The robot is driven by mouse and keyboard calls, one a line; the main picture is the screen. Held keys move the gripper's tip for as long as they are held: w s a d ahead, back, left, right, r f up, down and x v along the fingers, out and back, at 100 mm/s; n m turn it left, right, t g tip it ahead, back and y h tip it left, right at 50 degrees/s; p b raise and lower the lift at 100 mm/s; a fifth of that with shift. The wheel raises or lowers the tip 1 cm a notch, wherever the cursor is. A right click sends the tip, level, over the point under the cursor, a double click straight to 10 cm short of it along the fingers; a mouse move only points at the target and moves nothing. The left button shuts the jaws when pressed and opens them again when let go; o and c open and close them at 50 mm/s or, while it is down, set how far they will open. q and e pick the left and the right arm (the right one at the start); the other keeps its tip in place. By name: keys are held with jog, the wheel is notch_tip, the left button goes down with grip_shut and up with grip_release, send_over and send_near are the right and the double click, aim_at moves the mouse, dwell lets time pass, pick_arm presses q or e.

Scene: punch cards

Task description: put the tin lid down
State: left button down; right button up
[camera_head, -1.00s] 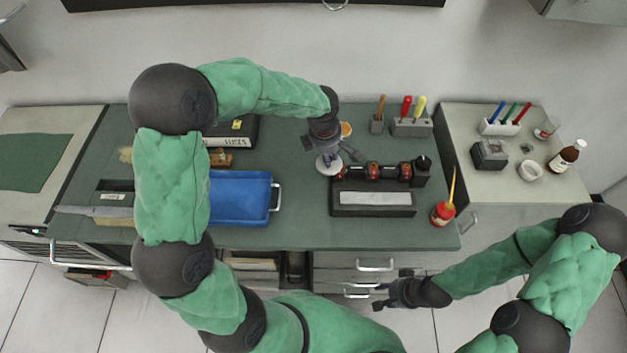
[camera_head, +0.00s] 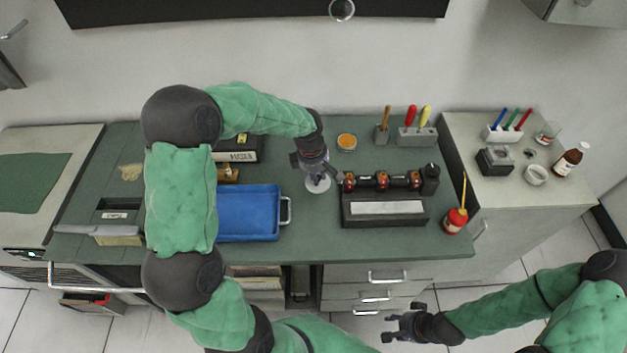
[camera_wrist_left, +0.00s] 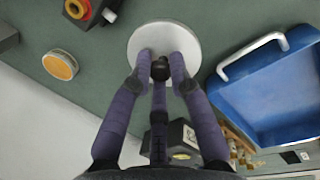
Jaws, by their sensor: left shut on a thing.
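The tin lid (camera_head: 318,186) is a pale round disc with a dark knob in its middle. My left gripper (camera_wrist_left: 160,72) is shut on the knob, and the disc shows beyond the fingers in the left wrist view (camera_wrist_left: 190,35). In the head view my left gripper (camera_head: 315,168) is over the green bench, between the blue tray and the black roller rack. I cannot tell whether the lid touches the bench. An open round tin with orange contents (camera_head: 347,142) stands behind it to the right. My right gripper (camera_head: 403,325) is empty and open, in front of the drawers.
The blue tray (camera_head: 247,238), with a metal handle, lies left of the lid. The black rack (camera_head: 385,220) with red-and-black rollers is close on the right. Tool holders (camera_head: 416,137) stand at the back. Bare bench (camera_head: 310,235) lies in front of the lid.

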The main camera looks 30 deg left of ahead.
pick_arm(q)
jog(key=w+a+f, duration=0.1)
jog(key=f, duration=0.1)
jog(key=w+a+f, duration=0.1)
jog(key=f, duration=0.1)
jog(key=w+a+f, duration=0.1)
jog(key=f, duration=0.1)
jog(key=shift+w+a+f+b, duration=0.1)
jog(key=shift+w+a+b, duration=0.2)
jog(key=shift+f, duration=1.45)
jog(key=shift+f+b, duration=0.1)
jog(key=shift+b, duration=0.25)
jog(key=c, duration=1.1)
grip_release()
jog(key=shift+c, duration=0.2)
